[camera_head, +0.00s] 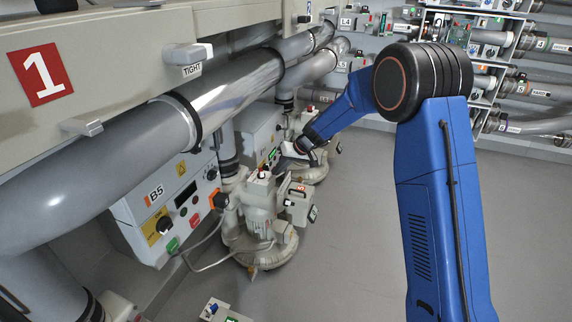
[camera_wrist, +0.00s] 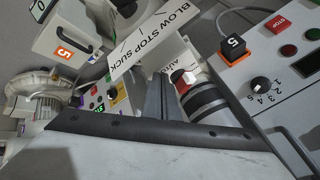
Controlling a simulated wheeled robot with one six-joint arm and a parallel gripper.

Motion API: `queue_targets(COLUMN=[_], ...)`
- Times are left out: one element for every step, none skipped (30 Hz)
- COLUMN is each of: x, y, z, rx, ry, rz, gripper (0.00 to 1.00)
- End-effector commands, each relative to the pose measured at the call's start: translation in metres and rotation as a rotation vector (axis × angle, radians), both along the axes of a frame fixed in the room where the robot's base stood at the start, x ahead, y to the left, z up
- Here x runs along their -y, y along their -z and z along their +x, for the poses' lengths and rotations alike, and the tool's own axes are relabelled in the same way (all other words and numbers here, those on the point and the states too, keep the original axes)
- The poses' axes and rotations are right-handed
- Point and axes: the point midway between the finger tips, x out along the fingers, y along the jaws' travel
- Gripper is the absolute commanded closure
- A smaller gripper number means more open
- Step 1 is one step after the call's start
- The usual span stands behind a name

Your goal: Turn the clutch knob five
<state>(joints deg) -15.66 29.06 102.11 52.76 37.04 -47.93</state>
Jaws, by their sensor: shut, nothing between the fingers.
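In the head view, a blower (camera_head: 262,215) stands on the floor below the B5 control box (camera_head: 150,205). My gripper (camera_head: 285,158) is shut and empty close above and right of this knob. In the wrist view, a red and white knob (camera_wrist: 183,77) sits behind a BLOW STOP SUCK plate (camera_wrist: 152,38). My gripper (camera_wrist: 160,98) shows as grey fingers just below it; contact is unclear. No readable label says clutch.
A black dial knob (camera_wrist: 259,85) and a black cube marked 5 (camera_wrist: 235,50) are on the panel at right in the wrist view. A thick grey pipe (camera_head: 140,140) runs above the B5 box. The floor (camera_head: 345,240) to the right is clear.

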Motion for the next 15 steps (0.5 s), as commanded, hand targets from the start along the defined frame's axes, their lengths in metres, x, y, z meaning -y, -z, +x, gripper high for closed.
queue_targets(x=[-0.008, -0.012, -0.016, -0.018, -0.021, -0.023, -0.024, -0.026, -0.027, -0.028, -0.028, -0.029, -0.029, -0.029, -0.029], y=[-0.003, -0.003, -0.003, -0.003, -0.003, -0.003, -0.003, -0.003, -0.003, -0.003, -0.003, -0.003, -0.003, -0.003, -0.003], z=[-0.003, -0.004, -0.005, -0.006, -0.007, -0.007, -0.008, -0.008, -0.008, -0.009, -0.009, -0.009, -0.009, -0.009, -0.009], rx=[0.003, 0.003, 0.003, 0.003, 0.003, 0.003, 0.003, 0.003, 0.003, 0.003, 0.003, 0.003, 0.003, 0.003, 0.003], ry=[-0.003, -0.004, -0.004, -0.003, -0.002, -0.002, -0.001, -0.001, -0.001, -0.001, -0.001, -0.001, -0.001, -0.001, -0.001], rz=[0.000, 0.000, 0.000, 0.000, 0.001, 0.000, 0.000, 0.000, 0.000, 0.000, 0.000, 0.000, 0.000, 0.000, 0.000], gripper=[1.00, 1.00, 1.00, 1.00, 1.00, 1.00, 1.00, 1.00, 1.00, 1.00, 1.00, 1.00, 1.00, 1.00, 1.00])
